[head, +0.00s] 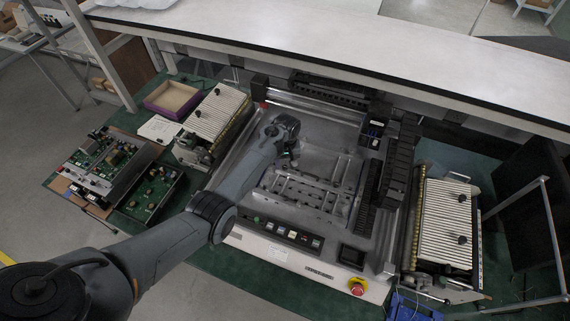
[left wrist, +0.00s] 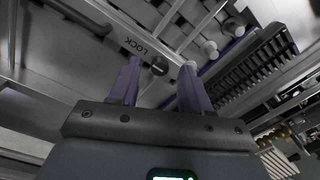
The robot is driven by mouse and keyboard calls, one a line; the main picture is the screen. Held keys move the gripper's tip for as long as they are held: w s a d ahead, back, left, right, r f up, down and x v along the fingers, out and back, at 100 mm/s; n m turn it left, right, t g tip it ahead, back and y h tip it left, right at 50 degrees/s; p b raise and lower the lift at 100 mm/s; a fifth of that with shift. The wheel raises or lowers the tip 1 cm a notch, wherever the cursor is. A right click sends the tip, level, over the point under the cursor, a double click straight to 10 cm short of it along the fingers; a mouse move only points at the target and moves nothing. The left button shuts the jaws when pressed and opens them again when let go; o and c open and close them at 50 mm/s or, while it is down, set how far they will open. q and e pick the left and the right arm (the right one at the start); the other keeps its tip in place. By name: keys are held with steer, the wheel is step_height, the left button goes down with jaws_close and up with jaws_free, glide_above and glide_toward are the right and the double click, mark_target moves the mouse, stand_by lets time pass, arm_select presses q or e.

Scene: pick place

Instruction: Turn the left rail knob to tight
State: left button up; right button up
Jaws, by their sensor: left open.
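In the left wrist view a small dark round knob (left wrist: 159,69) sits on a pale metal rail (left wrist: 100,18), near the printed word LOCK. It appears between the two purple fingertips of my left gripper (left wrist: 157,78), which is open. I cannot tell whether a finger touches the knob, nor how tight the knob is. In the head view my left gripper (head: 290,157) is over the upper middle of the machine bed, largely hidden by my own wrist. The knob cannot be made out there. My right gripper is not in view.
The machine (head: 310,196) has a front panel with buttons and a red stop knob (head: 357,287). A black cable chain (head: 400,160) runs along its right side. Ribbed feeder banks (head: 216,115) (head: 447,225) flank it. Circuit boards (head: 105,160) lie at left. A white shelf (head: 330,40) spans the back.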

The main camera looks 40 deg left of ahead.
arm_select(q)
steer(key=shift+f, duration=0.45)
jaws_close()
